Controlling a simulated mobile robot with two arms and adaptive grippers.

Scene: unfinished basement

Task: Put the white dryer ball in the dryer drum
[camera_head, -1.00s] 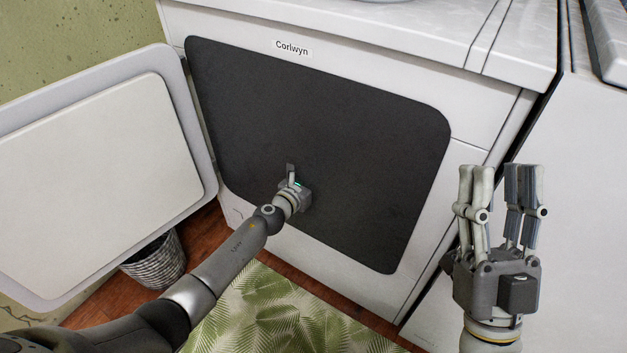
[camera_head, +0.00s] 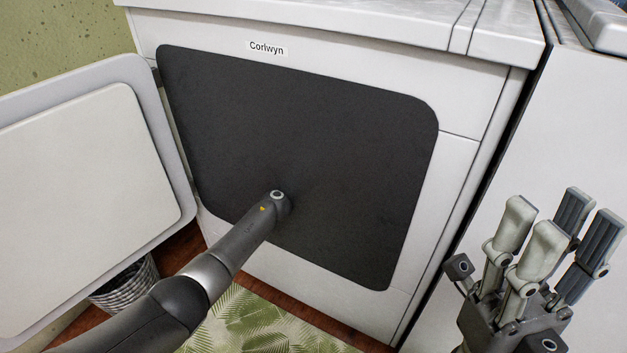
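The white dryer (camera_head: 458,165) labelled "Corlwyn" stands in the middle, with its door (camera_head: 70,190) swung open to the left. Its drum opening (camera_head: 300,140) is a dark area in which no inner surface can be made out. My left arm reaches into the opening's lower part, and its far end and gripper are hidden in the dark. The white dryer ball is not visible, and I cannot tell whether the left gripper holds it. My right gripper (camera_head: 560,222) is open and empty, to the right of the dryer, with its fingers pointing up.
A second white appliance (camera_head: 570,130) stands close on the right, with a narrow gap between. A woven basket (camera_head: 125,285) sits on the wooden floor under the open door. A leaf-patterned mat (camera_head: 260,325) lies in front of the dryer.

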